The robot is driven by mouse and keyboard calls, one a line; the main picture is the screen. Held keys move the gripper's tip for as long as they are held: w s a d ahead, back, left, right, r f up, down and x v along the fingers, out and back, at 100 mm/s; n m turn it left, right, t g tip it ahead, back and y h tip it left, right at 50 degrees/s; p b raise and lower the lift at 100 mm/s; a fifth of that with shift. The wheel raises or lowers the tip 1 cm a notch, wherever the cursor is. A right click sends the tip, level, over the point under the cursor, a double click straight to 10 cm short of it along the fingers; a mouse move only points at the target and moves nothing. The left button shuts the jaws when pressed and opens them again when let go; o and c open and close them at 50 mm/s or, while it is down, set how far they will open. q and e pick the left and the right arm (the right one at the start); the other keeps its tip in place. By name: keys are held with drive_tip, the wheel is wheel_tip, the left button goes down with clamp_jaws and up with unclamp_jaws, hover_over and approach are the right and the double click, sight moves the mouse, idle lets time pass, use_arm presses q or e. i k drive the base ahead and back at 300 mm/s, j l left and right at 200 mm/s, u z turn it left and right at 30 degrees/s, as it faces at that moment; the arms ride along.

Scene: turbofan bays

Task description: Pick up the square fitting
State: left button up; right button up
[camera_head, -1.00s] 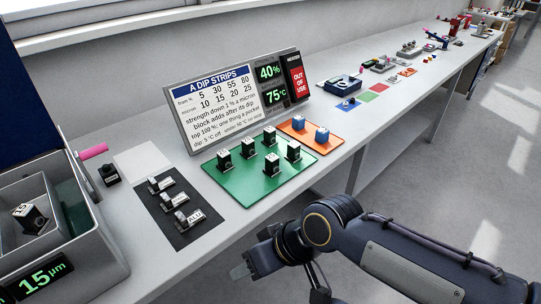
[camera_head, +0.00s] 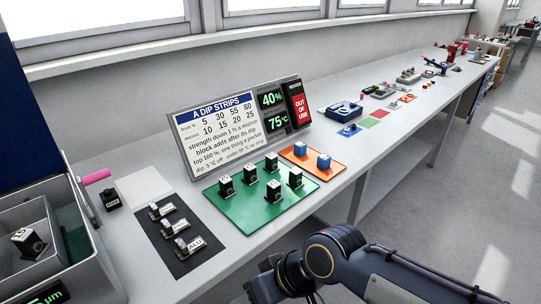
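I cannot tell which object is the square fitting; no part is clearly marked as one. Several black blocks with pale tops (camera_head: 272,190) stand on a green mat (camera_head: 245,215), and two blue blocks (camera_head: 299,149) stand on an orange mat (camera_head: 318,169). Small metal clip-like parts, one labelled ALU (camera_head: 187,247), lie on a dark mat (camera_head: 169,236). My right arm comes in from the lower right, over the floor in front of the bench. Its gripper is almost wholly cut off by the bottom edge, so its fingers cannot be read. My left gripper is out of view.
A grey open box (camera_head: 88,268) holding one block stands at the left. A sign board (camera_head: 215,130) stands behind the mats. Blue, green and red squares (camera_head: 373,122), a dark blue box (camera_head: 343,110) and several small devices lie farther along the bench (camera_head: 330,200).

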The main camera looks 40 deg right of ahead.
sight(272, 167)
drive_tip(key=z, duration=1.45)
drive_tip(key=u, duration=0.55)
drive_tip(key=i+l+u, duration=0.1)
drive_tip(key=l+u, duration=0.15)
drive_tip(key=u, duration=0.25)
drive_tip(key=l+u, duration=0.3)
drive_tip(key=u, duration=0.2)
drive_tip(key=l+u, duration=0.35)
drive_tip(key=u, duration=0.15)
drive_tip(key=l+u, duration=0.1)
drive_tip(key=l, duration=0.4)
drive_tip(key=k+l+u, duration=0.15)
drive_tip(key=l, duration=0.35)
drive_tip(key=k+l+u, duration=0.1)
drive_tip(key=l, duration=0.4)
drive_tip(key=k+l+u, duration=0.1)
drive_tip(key=l, duration=0.4)
